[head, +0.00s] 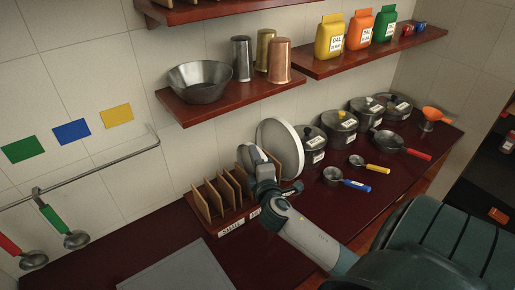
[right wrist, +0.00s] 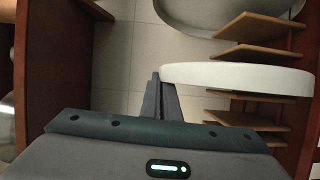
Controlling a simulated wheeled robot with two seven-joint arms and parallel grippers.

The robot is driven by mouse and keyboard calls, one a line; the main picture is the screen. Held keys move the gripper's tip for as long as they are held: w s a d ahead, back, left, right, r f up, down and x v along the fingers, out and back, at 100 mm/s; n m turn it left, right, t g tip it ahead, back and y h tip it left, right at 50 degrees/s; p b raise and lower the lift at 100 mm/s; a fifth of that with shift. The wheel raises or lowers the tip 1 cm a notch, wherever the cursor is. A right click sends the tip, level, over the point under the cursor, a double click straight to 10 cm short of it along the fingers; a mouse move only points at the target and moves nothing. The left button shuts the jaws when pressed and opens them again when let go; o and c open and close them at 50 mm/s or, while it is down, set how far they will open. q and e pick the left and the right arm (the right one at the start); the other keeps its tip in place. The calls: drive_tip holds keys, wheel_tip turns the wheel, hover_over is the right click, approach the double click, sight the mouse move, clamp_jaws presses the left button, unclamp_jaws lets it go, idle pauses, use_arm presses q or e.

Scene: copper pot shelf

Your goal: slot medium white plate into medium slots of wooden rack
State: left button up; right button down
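The wooden rack (head: 219,228) stands on the dark red counter against the tiled wall, with several upright light wood dividers and small labels along its front. My right gripper (head: 262,177) is over the rack's right part. In the right wrist view its fingers (right wrist: 164,96) are shut on the rim of the medium white plate (right wrist: 240,75), which is seen edge-on among the dividers (right wrist: 262,27). In the head view this plate (head: 247,156) is partly hidden by the gripper. I cannot tell whether it rests in a slot. A larger white plate (head: 276,136) stands upright behind it. My left gripper is out of view.
Lidded pots (head: 313,146) and measuring cups (head: 334,175) stand right of the rack. A shelf (head: 230,96) with a metal bowl (head: 200,82) and cups hangs above. A grey board (head: 180,268) lies in front at left. Ladles (head: 74,238) hang from a rail.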

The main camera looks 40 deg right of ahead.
drive_tip(key=shift+w+d+f+b, duration=0.1)
drive_tip(key=shift+w+f+b, duration=0.15)
drive_tip(key=shift+w, duration=0.4)
drive_tip(key=shift+w+d+f+b, duration=0.1)
drive_tip(key=shift+w+f+b, duration=0.1)
drive_tip(key=shift+w, duration=0.5)
drive_tip(key=shift+w+d+f+b, duration=0.15)
drive_tip(key=shift+w+f, duration=0.1)
drive_tip(key=shift+w, duration=0.4)
drive_tip(key=shift+a, duration=0.1)
drive_tip(key=c, duration=1.9)
unclamp_jaws()
drive_tip(key=shift+c, duration=0.2)
drive_tip(key=shift+s+a+f, duration=0.1)
drive_tip(key=shift+s, duration=0.05)
drive_tip(key=shift+c, duration=0.4)
drive_tip(key=shift+p+v, duration=0.35)
drive_tip(key=shift+v, duration=1.75)
drive_tip(key=shift+s, duration=0.1)
